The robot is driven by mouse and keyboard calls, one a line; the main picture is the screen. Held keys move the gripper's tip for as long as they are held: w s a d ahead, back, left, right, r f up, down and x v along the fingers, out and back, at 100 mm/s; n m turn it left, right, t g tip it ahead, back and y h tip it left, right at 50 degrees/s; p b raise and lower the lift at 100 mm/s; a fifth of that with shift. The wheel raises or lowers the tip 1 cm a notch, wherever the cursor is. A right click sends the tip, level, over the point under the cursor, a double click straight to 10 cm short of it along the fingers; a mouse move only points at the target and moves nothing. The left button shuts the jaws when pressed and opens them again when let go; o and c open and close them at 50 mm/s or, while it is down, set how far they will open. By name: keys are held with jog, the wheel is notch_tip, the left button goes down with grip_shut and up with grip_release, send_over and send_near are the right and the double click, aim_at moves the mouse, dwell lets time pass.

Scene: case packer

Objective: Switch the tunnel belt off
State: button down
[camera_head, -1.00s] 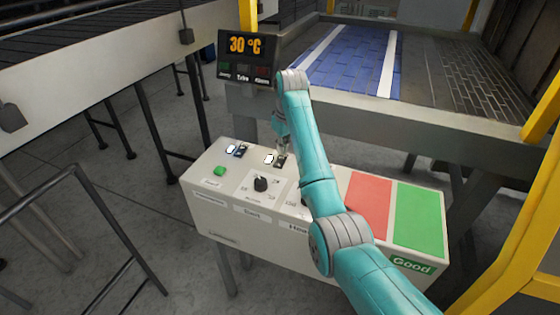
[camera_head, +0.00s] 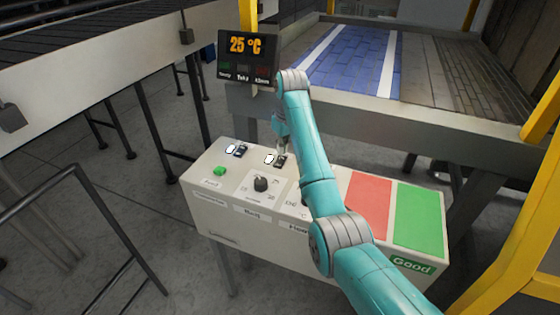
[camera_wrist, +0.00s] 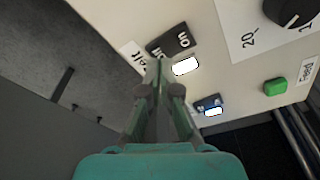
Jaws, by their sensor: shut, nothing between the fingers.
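The white control box (camera_head: 320,243) carries two black rocker switches, each with a bright white lamp beside it. The right switch (camera_head: 280,160) has my gripper (camera_head: 281,147) just above it. In the wrist view this switch (camera_wrist: 172,38) shows "on" at one end, and the label beside it is partly covered. Its lamp (camera_wrist: 186,66) looks lit. The fingers of my gripper (camera_wrist: 158,64) are shut and empty, with tips at the switch's near edge; I cannot tell whether they touch. The other switch (camera_head: 240,150) is to the left, clear of the gripper.
A black dial (camera_head: 261,184), a green button (camera_head: 220,171) and red (camera_head: 369,204) and green (camera_head: 419,220) panels are on the box. A display (camera_head: 247,58) reads 25 °C. The blue-and-white belt (camera_head: 345,60) lies behind. A conveyor is at left.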

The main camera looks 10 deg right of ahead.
aim_at(282, 158)
jog(key=shift+f, duration=1.05)
dwell(0.5)
jog(key=shift+r, duration=3.5)
jog(key=shift+s, duration=0.1)
